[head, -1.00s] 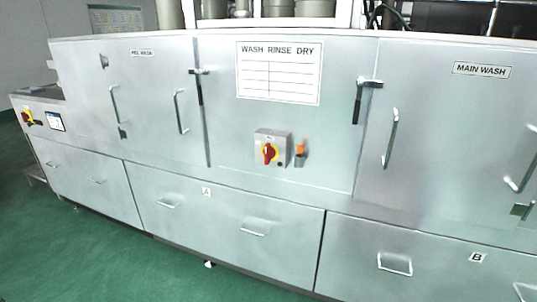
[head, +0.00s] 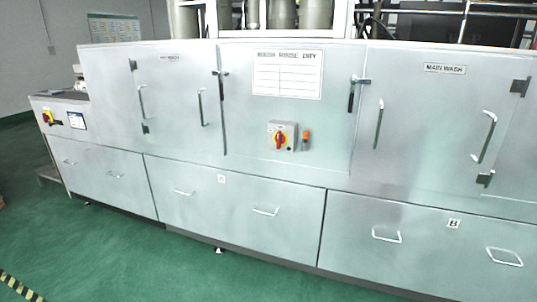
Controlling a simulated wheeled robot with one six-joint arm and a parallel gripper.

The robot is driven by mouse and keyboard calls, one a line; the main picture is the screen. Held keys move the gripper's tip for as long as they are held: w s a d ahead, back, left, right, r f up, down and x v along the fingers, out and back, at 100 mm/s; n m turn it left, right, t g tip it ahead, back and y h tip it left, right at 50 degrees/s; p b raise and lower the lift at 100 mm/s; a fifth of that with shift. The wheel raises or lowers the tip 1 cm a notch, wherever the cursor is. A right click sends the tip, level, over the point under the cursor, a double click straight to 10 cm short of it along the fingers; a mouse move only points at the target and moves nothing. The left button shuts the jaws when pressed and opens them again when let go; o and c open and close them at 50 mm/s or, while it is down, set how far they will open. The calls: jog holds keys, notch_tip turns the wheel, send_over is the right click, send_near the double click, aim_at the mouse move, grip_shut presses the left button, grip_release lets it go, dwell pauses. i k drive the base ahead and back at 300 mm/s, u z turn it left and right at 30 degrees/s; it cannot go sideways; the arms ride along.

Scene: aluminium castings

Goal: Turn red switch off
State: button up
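A red rotary switch (head: 280,140) on a yellow backing sits on a small grey box (head: 291,129) fixed to the middle front panel of a long steel washing machine. The red handle looks about upright. A second red switch on yellow (head: 46,117) is at the machine's far left end, beside a small screen. The frames do not show which of the two the task means. My gripper is not in view.
The steel machine (head: 190,165) spans the view, with handled doors above and lower panels marked A and B. A small orange item (head: 306,135) is right of the middle switch box. Green floor (head: 130,255) in front is clear, with striped tape (head: 12,285) at lower left.

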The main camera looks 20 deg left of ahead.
aim_at(280, 139)
jog(key=z, duration=0.05)
jog(key=k, duration=0.45)
jog(key=u, duration=1.25)
jog(key=i, duration=1.45)
jog(key=z, duration=0.6)
jog(key=i, duration=0.5)
jog(key=z, duration=0.55)
